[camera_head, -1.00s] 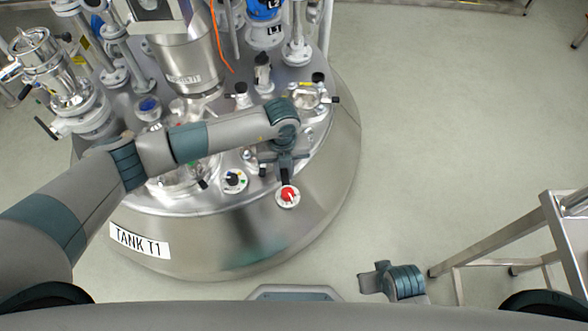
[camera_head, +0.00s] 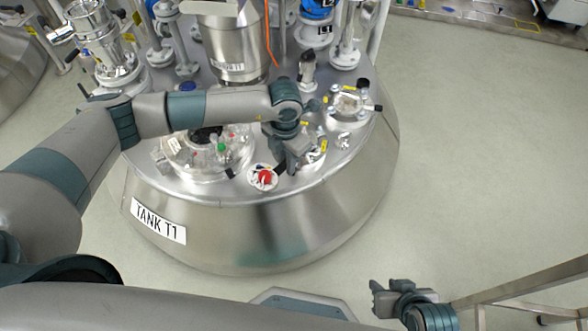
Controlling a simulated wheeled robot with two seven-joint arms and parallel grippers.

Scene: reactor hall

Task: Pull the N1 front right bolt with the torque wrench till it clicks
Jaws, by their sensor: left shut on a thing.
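My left gripper (camera_head: 290,155) is over the front right of the tank top, shut on what looks like the torque wrench, a dark bar (camera_head: 281,166). The bar points down-left to a round white-ringed piece with a red centre (camera_head: 265,178) near the tank's front edge. I cannot tell whether the two are joined. A small nozzle (camera_head: 316,153) with a yellow label is partly hidden behind my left gripper. I cannot read the N1 mark or make out the front right bolt. My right gripper (camera_head: 382,296) is low at the front, away from the tank, with its jaw opening unclear.
A clear-covered port (camera_head: 180,158) lies under my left forearm. A clamped port (camera_head: 352,106) is at right; pipes and a steel vessel (camera_head: 232,45) stand behind. A metal frame (camera_head: 530,285) is at lower right. Floor at right is clear.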

